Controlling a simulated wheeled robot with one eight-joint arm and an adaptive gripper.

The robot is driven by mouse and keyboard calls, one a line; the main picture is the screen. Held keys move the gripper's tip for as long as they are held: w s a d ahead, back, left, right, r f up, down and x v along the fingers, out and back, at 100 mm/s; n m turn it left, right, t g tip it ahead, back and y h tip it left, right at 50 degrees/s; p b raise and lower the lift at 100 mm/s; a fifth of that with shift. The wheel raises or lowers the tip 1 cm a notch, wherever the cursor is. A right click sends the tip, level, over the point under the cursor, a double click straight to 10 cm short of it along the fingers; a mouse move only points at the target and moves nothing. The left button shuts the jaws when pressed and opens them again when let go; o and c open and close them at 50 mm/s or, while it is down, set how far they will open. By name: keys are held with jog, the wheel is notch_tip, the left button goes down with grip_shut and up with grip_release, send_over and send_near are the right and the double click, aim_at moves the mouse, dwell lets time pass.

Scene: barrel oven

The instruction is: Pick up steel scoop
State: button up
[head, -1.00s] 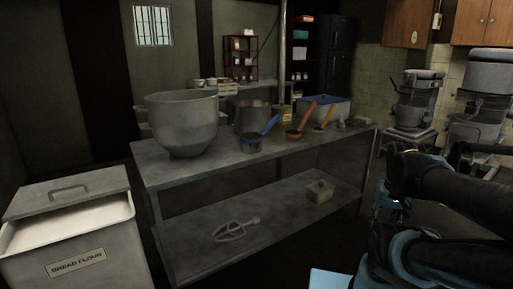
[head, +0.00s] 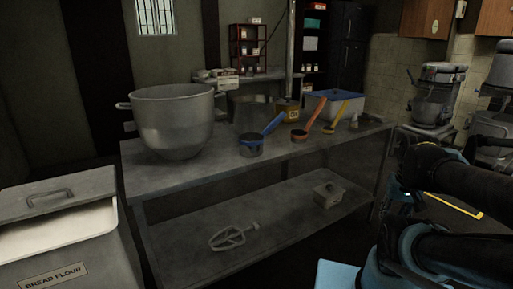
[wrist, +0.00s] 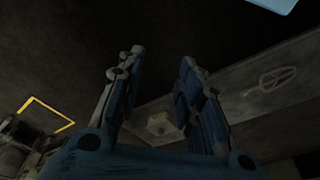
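No object is clearly recognisable as a steel scoop. A small greyish item (head: 354,121) near the table's right end is too small to identify. My gripper (wrist: 162,57) is open and empty in the wrist view, its two fingers well apart. My arm is at the right of the head view, apart from the tabletop things.
A big steel bowl (head: 172,122) stands on the table's left, a blue-rimmed white tub (head: 345,107) at the back. A whisk-like beater (head: 233,237) and a small box (head: 328,194) lie on the lower shelf. A bread flour bin (head: 60,230) is at front left. Mixers (head: 436,95) stand at right.

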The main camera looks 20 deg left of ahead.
jog(key=o, duration=0.3)
jog(key=shift+s+r, duration=0.1)
jog(key=shift+r, duration=0.1)
notch_tip(320, 180, up, 29)
jog(key=m+y, duration=0.2)
jog(key=y, duration=0.5)
send_over(278, 119)
jog(key=s+d, duration=0.2)
jog(key=d, duration=0.6)
jog(key=shift+g, duration=0.4)
jog(key=x, duration=1.7)
jog(key=shift+w+d, duration=0.15)
jog(key=shift+d, duration=0.05)
jog(key=shift+c, duration=0.6)
grip_shut()
